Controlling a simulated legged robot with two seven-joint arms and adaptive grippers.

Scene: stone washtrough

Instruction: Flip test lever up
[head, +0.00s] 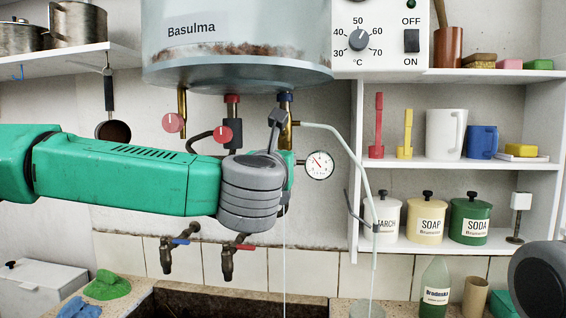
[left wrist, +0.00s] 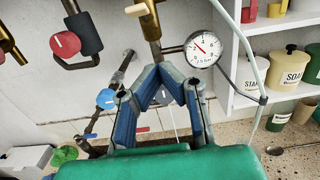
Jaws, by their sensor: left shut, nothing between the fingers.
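In the head view my left arm and wrist hide the lower fitting. My right gripper is out of view.
A pressure gauge (head: 319,165) sits right of the fitting. Red round knobs (head: 173,122) hang to the left. A pale hose (head: 355,155) curves down to the right. Wall taps (head: 227,262) stand below my arm. Shelves (head: 405,163) with jars fill the right.

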